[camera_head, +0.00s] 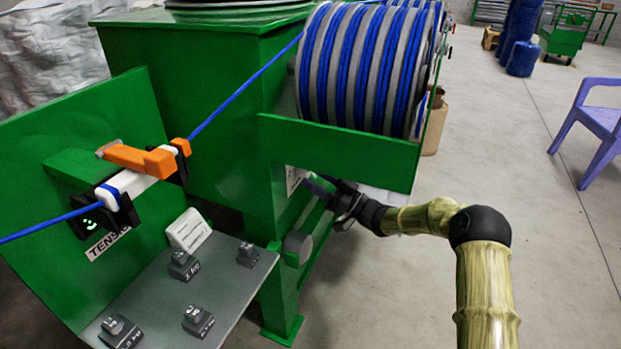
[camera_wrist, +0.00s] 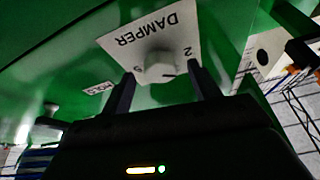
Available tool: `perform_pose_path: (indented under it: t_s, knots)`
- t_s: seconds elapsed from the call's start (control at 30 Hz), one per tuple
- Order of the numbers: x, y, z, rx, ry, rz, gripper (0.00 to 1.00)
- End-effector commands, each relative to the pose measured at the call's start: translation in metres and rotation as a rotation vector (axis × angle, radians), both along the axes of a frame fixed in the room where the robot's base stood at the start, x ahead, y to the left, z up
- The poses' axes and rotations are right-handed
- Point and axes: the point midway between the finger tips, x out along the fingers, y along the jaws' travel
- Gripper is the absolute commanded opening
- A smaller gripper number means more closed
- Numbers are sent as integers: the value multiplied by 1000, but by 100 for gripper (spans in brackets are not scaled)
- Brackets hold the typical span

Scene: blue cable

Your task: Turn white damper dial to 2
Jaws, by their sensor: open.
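The white damper dial (camera_wrist: 158,64) sits on a white plate (camera_wrist: 125,40) lettered DAMPER, which appears upside down in the wrist view. The plate shows a 2 right of the dial and another, unclear figure to its left. A small dark mark is at the dial's lower right edge; its exact setting is hard to read. My gripper (camera_wrist: 163,82) is open, with one finger on each side of the dial; I cannot tell whether they touch it. In the head view my gripper (camera_head: 318,187) is at the green machine's side, and the dial is hidden there.
The green machine (camera_head: 200,85) carries a drum (camera_head: 365,65) wound with blue cable. A green panel (camera_head: 340,150) overhangs my gripper. A grey shelf with several weights (camera_head: 185,265) stands to the left. Open floor (camera_head: 560,240) lies right, with a purple chair (camera_head: 600,120).

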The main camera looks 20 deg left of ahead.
Motion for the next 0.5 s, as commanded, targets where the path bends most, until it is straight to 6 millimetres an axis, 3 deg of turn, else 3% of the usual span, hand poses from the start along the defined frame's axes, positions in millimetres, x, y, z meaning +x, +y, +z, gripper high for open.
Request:
perform_pose_path:
  t_s: [0.2,0.5]
  knots:
    - [2,20,8,2,-1,-1,61]
    - [3,21,9,1,0,-1,59]
